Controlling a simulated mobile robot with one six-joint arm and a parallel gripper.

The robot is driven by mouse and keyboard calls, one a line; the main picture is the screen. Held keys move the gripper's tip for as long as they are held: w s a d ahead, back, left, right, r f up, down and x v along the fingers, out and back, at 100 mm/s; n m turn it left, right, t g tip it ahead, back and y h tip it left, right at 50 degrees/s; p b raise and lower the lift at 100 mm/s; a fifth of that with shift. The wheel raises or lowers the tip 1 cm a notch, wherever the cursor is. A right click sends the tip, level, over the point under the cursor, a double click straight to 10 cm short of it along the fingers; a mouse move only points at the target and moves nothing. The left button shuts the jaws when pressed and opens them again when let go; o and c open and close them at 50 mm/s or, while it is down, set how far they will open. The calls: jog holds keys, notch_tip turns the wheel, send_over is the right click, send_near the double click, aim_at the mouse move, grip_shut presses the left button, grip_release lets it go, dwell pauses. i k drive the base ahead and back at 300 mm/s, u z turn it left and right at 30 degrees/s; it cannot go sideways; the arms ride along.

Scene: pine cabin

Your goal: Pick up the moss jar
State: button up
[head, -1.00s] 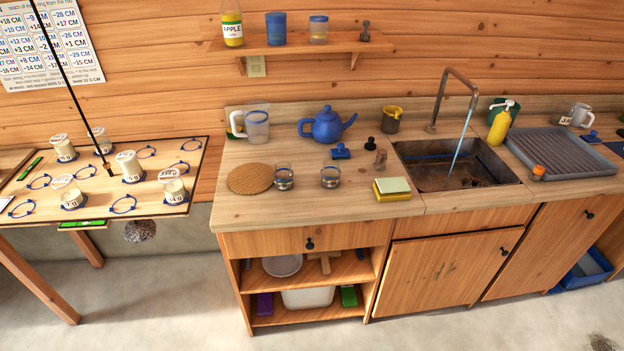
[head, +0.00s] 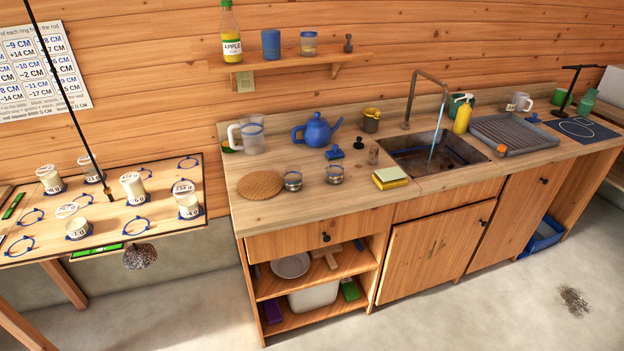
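No jar in the head view can be told for sure as the moss jar. An olive-grey pot with a yellow rim (head: 371,121) stands at the back of the counter, right of the blue teapot (head: 318,131). Two small clear glass jars (head: 292,181) stand near the counter's front, right of a round woven mat (head: 260,185). A green vessel (head: 587,101) stands at the far right end, beside a green mug (head: 560,97). A glass with a blue rim (head: 308,43) stands on the wall shelf. My gripper is not in view.
The wooden counter (head: 410,190) holds a sink (head: 437,153) with running water, a grey drying tray (head: 520,135) and a sponge (head: 390,178). A board table (head: 150,232) with several white-lidded jars stands left. The floor (head: 450,318) in front is mostly clear.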

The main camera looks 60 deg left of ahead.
aim_at(334, 170)
jog(key=z, duration=0.1)
jog(key=k, duration=0.75)
jog(key=u, duration=2.25)
jog(key=i, duration=0.7)
